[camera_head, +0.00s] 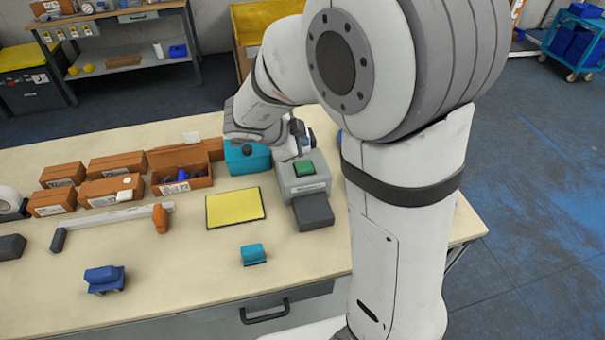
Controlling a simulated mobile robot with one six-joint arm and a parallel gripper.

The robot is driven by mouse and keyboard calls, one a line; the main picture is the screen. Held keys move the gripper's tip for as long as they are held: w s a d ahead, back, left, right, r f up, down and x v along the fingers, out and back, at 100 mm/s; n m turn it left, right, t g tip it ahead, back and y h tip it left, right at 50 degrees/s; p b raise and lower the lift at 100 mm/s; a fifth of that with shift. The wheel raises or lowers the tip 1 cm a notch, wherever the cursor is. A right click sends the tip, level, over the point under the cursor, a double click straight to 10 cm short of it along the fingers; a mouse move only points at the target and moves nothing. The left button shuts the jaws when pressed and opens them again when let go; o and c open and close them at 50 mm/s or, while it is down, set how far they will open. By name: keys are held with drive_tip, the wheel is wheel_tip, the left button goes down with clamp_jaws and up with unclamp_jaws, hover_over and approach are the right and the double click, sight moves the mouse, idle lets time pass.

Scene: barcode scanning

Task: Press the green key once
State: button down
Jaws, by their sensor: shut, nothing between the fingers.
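The green key (304,168) sits on top of a grey box-shaped device (286,184) on the table, with a dark grey block (313,212) at its front. My gripper (294,157) is pointed down just behind and left of the key, over the back part of the device. It looks shut and empty. The picture does not show whether its tip touches the device. The green key is in plain view and the gripper is beside it, not over it.
A teal box (247,158) stands close left of my gripper. A yellow mat (235,207), a teal block (253,254) and a blue block (104,279) lie on the table (190,295).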

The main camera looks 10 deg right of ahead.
sight(306, 164)
wheel_tip(306, 164, down, 3)
drive_tip(key=b, duration=0.2)
drive_tip(key=shift+f+b, duration=0.2)
drive_tip(key=shift+b, duration=0.2)
drive_tip(key=shift+f, duration=0.8)
drive_tip(key=shift+f, duration=0.15)
idle(0.9)
drive_tip(key=shift+f, duration=0.3)
drive_tip(key=shift+f, duration=0.65)
idle(0.8)
drive_tip(key=shift+r, duration=0.15)
drive_tip(key=shift+r+p, duration=0.95)
drive_tip(key=shift+p, duration=0.15)
